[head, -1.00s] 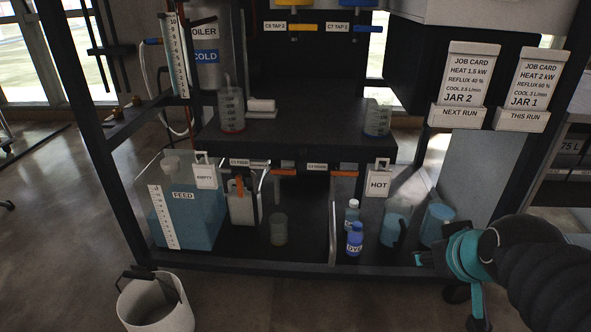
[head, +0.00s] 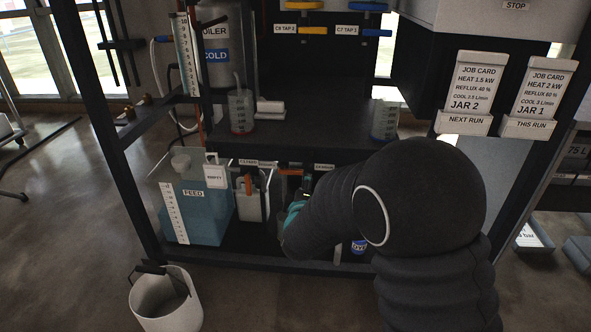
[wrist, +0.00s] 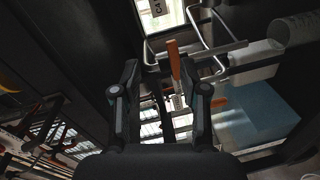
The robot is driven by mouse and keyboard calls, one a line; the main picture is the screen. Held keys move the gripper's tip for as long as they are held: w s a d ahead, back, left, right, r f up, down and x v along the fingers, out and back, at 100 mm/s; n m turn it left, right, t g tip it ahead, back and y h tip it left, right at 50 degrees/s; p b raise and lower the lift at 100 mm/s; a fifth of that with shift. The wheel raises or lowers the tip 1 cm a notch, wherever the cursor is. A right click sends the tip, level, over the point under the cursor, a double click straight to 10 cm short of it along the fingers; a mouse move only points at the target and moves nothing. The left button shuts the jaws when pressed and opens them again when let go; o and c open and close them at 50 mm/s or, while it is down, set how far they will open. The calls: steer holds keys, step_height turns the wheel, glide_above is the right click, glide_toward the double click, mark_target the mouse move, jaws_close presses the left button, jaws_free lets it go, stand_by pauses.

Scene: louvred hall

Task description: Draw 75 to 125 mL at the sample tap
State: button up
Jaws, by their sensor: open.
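My gripper (wrist: 163,85) is open in the wrist view, with a dark finger on each side. An orange lever (wrist: 173,60) shows between the fingers, seemingly beyond them; I cannot tell whether they touch it. In the head view my arm reaches to the lower bay and hides most of the gripper. Orange handles (head: 248,184) show there under the shelf; I cannot tell which tap is the sample tap. A graduated beaker with a red base (head: 241,112) stands on the shelf's left, and one with a blue base (head: 384,120) on its right. The small clear cup on the lower deck is hidden.
The blue FEED tank (head: 200,212) stands left of my gripper, with a pale container (head: 253,207) beside it. A dark frame post (head: 118,170) rises at the left. A white bucket (head: 166,302) stands on the floor. Job cards (head: 471,85) hang at the right.

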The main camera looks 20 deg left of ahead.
mark_target(296, 173)
steer(key=shift+n+t, duration=0.7)
steer(key=shift+n, duration=0.2)
steer(key=shift+w+a+f, duration=0.45)
steer(key=shift+w+a, duration=0.4)
steer(key=shift+w, duration=0.3)
steer(key=shift+w+a+f, duration=0.4)
steer(key=shift+w+a, duration=0.5)
steer(key=shift+w, duration=0.2)
steer(key=shift+w+a+f, duration=0.45)
steer(key=shift+w+a, duration=0.4)
steer(key=shift+w, duration=0.3)
steer(key=shift+w, duration=0.1)
steer(key=shift+x, duration=0.8)
jaws_close()
